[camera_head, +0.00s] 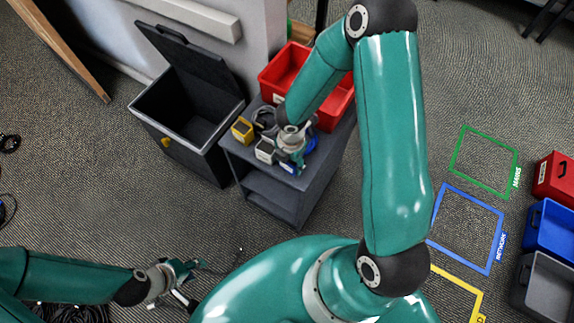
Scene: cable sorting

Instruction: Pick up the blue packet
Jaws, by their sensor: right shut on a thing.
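The blue packet (290,169) shows as a small blue patch at the front edge of the grey cart's top, mostly hidden by my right gripper. My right gripper (291,163) reaches down over the cart top and is shut on the blue packet. Whether the packet is clear of the surface cannot be told. My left gripper (190,283) is low at the lower left, over the carpet and away from the cart. Its fingers look spread, with nothing seen between them.
The grey cart (268,195) also carries a yellow item (242,130), a pale box (265,151), cables and a red bin (272,72). An open black bin (185,110) stands left. Floor outlines, including a blue one (465,191), and several crates lie right.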

